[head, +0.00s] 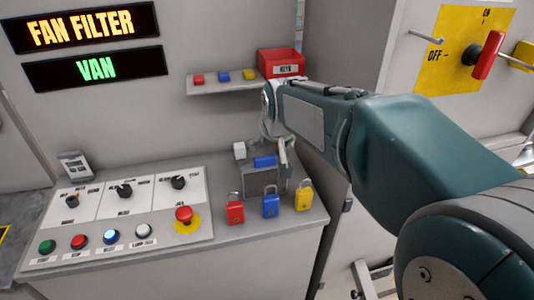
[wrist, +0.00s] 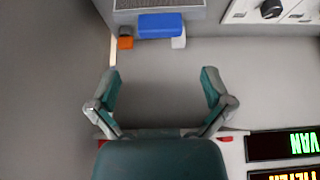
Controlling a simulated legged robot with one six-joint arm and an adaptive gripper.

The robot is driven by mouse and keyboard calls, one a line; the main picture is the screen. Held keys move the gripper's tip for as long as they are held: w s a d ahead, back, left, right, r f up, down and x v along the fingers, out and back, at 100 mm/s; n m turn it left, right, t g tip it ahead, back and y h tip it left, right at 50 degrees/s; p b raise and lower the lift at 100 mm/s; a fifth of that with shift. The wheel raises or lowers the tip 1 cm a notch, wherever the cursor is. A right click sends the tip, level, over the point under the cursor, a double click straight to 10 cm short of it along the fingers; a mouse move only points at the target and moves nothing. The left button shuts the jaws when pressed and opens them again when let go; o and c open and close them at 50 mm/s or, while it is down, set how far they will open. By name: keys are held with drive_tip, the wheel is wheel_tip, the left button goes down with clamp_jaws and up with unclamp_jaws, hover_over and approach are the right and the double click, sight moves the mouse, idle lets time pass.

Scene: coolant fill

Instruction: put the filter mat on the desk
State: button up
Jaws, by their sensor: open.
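A grey panel with a mesh-like face (head: 262,182), which looks like the filter mat, is at the back right of the desk (head: 265,255), behind the padlocks. A blue block or grip (head: 265,161) is at its top edge. In the wrist view the mesh (wrist: 158,4) is cut off by the top edge, with the blue piece (wrist: 160,25) below it. My gripper (wrist: 160,88) is open and empty, its fingers apart from the blue piece. In the head view my gripper (head: 276,146) is just above the panel, partly hidden by my arm.
Red (head: 235,210), blue (head: 270,204) and yellow (head: 303,196) padlocks stand at the desk's front right. A control panel (head: 120,215) with knobs and buttons fills the left. A shelf (head: 225,88) with a red box (head: 281,62) is above. A white block (head: 239,150) is beside the blue piece.

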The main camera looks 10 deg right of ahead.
drive_tip(key=s+f, duration=0.2)
drive_tip(key=s, duration=2.1)
drive_tip(key=shift+s+d+f, duration=0.2)
drive_tip(key=shift+s+d, duration=0.15)
drive_tip(key=shift+s, duration=0.05)
